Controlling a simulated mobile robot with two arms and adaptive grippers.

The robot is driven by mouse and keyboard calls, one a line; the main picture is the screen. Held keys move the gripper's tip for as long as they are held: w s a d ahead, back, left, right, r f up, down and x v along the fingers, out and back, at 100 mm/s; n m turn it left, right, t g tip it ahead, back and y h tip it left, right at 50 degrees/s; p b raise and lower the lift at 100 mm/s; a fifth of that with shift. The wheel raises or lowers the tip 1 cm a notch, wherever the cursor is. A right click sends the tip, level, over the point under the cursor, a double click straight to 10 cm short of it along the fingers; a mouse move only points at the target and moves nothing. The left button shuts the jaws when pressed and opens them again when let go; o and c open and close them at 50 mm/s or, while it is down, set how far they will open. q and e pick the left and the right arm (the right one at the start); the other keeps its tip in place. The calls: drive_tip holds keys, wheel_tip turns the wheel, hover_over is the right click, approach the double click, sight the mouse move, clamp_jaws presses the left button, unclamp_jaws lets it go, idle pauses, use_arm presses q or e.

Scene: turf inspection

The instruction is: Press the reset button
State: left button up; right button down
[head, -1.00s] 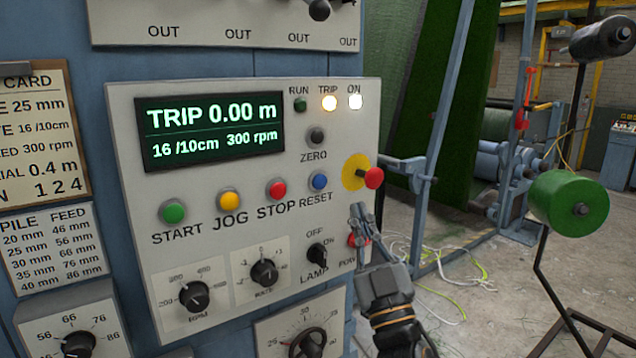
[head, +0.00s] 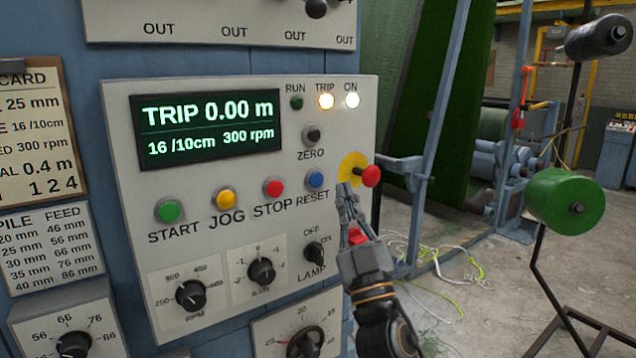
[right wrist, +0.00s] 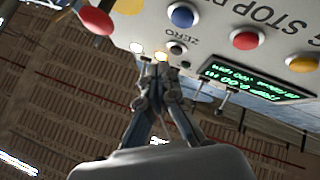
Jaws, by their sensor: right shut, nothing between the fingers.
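The blue reset button (head: 316,180) is on the control panel (head: 215,180), above its RESET label and right of the red stop button (head: 273,187). It also shows in the right wrist view (right wrist: 182,16), where the picture is upside down. My right gripper (head: 345,192) is shut and empty. Its fingertips are to the right of the reset button in the head view, just below the yellow-backed red emergency stop knob (head: 370,176). I cannot tell how far the tips are from the panel. The right wrist view shows the fingers (right wrist: 160,72) together. My left gripper is not in view.
The display (head: 209,129) reads TRIP 0.00 m, with the TRIP lamp (head: 326,101) and ON lamp (head: 352,100) lit. A green start button (head: 169,209) and yellow jog button (head: 226,199) are left of stop. A green roll (head: 566,202) stands at the right.

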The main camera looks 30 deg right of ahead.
sight(316, 180)
drive_tip(key=shift+w+a+b, duration=0.15)
drive_tip(key=shift+w+b, duration=0.1)
drive_tip(key=shift+w, duration=0.9)
drive_tip(key=shift+w+a+b, duration=0.1)
drive_tip(key=shift+w+b, duration=0.1)
drive_tip(key=shift+w, duration=0.9)
drive_tip(key=shift+w, duration=0.4)
drive_tip(key=shift+w+b, duration=0.4)
drive_tip(key=shift+w, duration=0.1)
idle(0.4)
drive_tip(key=shift+s, duration=0.95)
